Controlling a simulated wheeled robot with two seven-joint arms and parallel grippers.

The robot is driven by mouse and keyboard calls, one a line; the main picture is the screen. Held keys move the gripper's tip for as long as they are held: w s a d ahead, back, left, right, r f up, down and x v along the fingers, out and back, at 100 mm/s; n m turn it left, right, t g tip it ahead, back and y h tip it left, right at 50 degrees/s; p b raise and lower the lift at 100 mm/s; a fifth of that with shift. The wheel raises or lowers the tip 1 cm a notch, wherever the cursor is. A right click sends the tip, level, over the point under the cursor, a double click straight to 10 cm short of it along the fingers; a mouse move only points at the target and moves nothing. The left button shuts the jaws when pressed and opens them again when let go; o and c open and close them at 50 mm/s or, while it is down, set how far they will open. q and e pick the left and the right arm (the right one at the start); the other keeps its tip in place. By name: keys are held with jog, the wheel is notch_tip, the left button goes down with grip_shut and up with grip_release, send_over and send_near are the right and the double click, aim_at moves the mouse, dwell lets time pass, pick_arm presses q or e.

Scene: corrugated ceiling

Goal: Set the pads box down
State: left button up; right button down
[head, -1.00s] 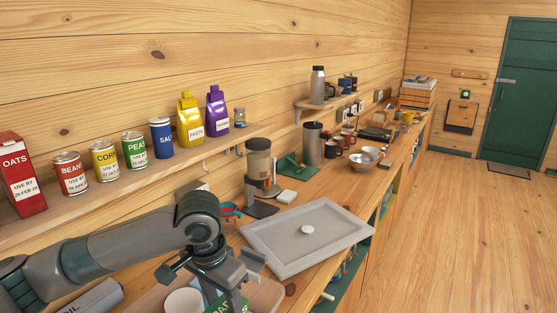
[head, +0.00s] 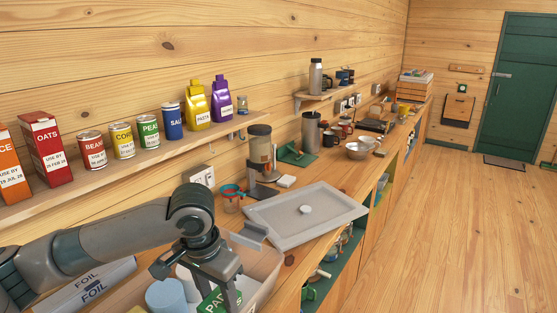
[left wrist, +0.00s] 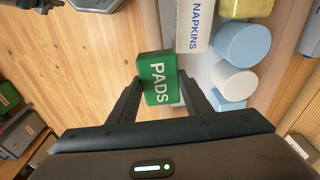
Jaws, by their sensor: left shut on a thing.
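The green pads box (head: 212,303) is held in my left gripper (head: 216,292), whose fingers are shut on it. In the left wrist view the pads box (left wrist: 157,80) sits between the two dark fingers (left wrist: 163,98), with its white lettering facing the camera. In the head view its lower part is cut off by the picture edge. It appears at a pale open bin (head: 266,268), overlapping the bin's edge in the left wrist view. I cannot tell whether it touches the bin's floor. My right gripper is not in view.
The bin holds a pale blue cylinder (head: 165,297), and a napkins box (left wrist: 201,22) and several rolls show in the left wrist view. Foil boxes (head: 92,285) lie left. A grey tray (head: 330,210), a measuring cup (head: 231,200) and a coffee grinder (head: 260,152) stand behind.

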pick_arm(q)
jog(key=shift+a+f, duration=0.35)
jog(key=shift+a, duration=0.1)
jog(key=s+a+f+n+b, duration=0.3)
jog(key=a+n+b, duration=0.2)
jog(key=a+b, duration=0.1)
jog(key=shift+s+a+n+y, duration=0.3)
jog(key=shift+s+a+n, duration=0.1)
jog(key=shift+a, duration=0.1)
jog(key=shift+w, duration=0.1)
